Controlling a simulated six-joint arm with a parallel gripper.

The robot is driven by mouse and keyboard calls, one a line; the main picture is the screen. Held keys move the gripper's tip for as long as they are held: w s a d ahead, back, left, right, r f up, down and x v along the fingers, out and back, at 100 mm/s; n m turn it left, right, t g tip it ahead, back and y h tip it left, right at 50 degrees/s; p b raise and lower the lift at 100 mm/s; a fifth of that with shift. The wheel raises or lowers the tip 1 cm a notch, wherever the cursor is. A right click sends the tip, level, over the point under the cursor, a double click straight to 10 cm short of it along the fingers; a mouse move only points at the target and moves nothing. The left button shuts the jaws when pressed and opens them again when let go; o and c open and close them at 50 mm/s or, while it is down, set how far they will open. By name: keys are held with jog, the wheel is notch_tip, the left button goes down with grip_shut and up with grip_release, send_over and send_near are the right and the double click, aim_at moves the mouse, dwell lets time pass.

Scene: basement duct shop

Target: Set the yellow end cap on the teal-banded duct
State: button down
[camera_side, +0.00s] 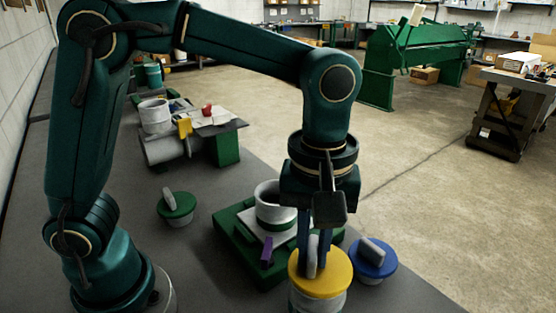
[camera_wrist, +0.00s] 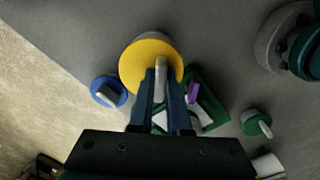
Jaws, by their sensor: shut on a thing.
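The yellow end cap (camera_side: 332,275) is a round disc with an upright grey tab, at the front of the side view. It also shows in the wrist view (camera_wrist: 135,67). My gripper (camera_side: 314,262) points down and is shut on the tab. A pale round body shows under the disc; I cannot tell whether it is the cap's own plug or something below it. A pale open duct (camera_side: 272,203) with a green-teal band low down stands upright on a green base (camera_side: 232,232), behind and left of the cap. In the wrist view my fingers (camera_wrist: 162,88) partly hide that area.
A blue cap (camera_side: 375,258) lies right of the yellow cap, a green cap (camera_side: 177,207) to the left. A purple piece (camera_side: 267,250) stands up from the green base's front. Another pale duct (camera_side: 155,116) stands farther back on a cluttered stand. Bare bench lies between green cap and base.

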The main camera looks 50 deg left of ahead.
jog(key=shift+f, duration=0.1)
jog(key=c, duration=1.2)
grip_release()
jog(key=shift+o, duration=0.2)
notch_tip(320, 180, up, 11)
